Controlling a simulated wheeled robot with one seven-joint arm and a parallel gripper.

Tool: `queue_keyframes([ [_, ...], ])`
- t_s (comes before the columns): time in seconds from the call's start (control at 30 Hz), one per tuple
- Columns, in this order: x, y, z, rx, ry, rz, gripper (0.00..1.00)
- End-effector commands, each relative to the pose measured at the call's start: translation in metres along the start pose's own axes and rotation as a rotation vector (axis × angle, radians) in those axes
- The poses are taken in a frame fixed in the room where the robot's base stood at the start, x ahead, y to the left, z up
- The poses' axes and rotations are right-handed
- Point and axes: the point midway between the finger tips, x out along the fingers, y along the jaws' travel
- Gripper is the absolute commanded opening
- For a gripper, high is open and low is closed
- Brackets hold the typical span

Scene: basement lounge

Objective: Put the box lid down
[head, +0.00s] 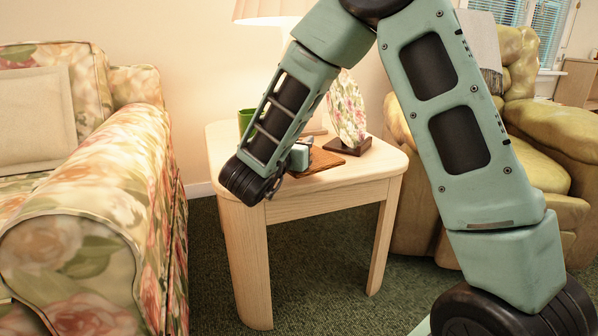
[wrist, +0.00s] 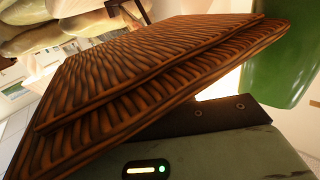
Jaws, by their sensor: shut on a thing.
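The box lid (head: 322,161) is a flat, brown, ribbed wooden-looking piece with a stepped edge. In the head view it shows just beyond my gripper (head: 300,157), over the side table (head: 240,142). In the wrist view the lid (wrist: 150,80) fills the middle of the picture, tilted, with its near edge by the dark finger pad (wrist: 205,118). My gripper is shut on the lid. My forearm hides part of the lid and table in the head view. I cannot tell whether the lid touches the tabletop.
A green cup-like object (head: 246,121) stands at the table's back left; green also shows in the wrist view (wrist: 283,50). A floral plaque (head: 347,112) on a dark base stands behind the lid. A floral sofa (head: 120,190) and olive armchair (head: 545,150) flank the table. The table's front right is clear.

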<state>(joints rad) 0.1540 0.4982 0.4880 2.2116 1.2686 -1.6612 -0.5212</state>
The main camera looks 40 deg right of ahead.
Motion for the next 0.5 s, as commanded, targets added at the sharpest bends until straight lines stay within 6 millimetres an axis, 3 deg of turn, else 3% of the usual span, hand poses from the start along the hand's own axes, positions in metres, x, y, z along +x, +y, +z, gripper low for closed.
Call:
queue_keyframes([
  [0.17, 0.0, 0.0, 0.013, -0.001, 0.0, 0.0, 0.0],
  [0.37, 0.0, 0.0, 0.045, -0.001, 0.0, 0.0, 0.0],
  [0.5, 0.0, 0.0, 0.048, 0.0, 0.001, 0.0, 0.0],
])
